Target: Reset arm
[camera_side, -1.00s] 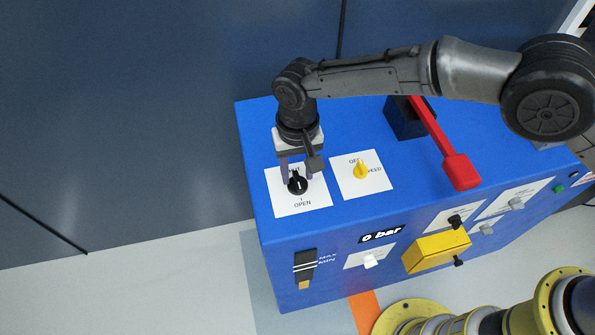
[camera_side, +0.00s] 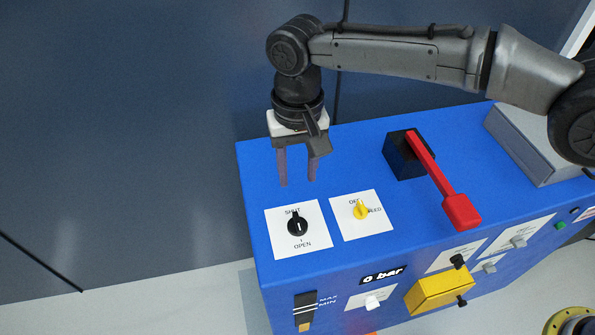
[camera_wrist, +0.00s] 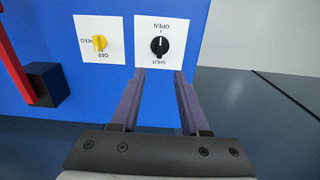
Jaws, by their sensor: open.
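My gripper (camera_side: 298,184) is open and empty, pointing down above the back left of the blue box. A black knob (camera_side: 297,223) sits below it on a white plate marked SHUT and OPEN. The fingers are clear of the knob. In the wrist view, the open fingers (camera_wrist: 158,75) reach toward the plate, with the black knob (camera_wrist: 160,44) ahead between their lines. Its white pointer line is visible.
On the blue box (camera_side: 350,150) are a yellow knob (camera_side: 361,210), a red lever (camera_side: 438,175) on a black block, and a grey block (camera_side: 530,145). The front has a "0 bar" display (camera_side: 383,276) and a yellow box (camera_side: 440,290). A dark wall (camera_side: 120,130) stands behind.

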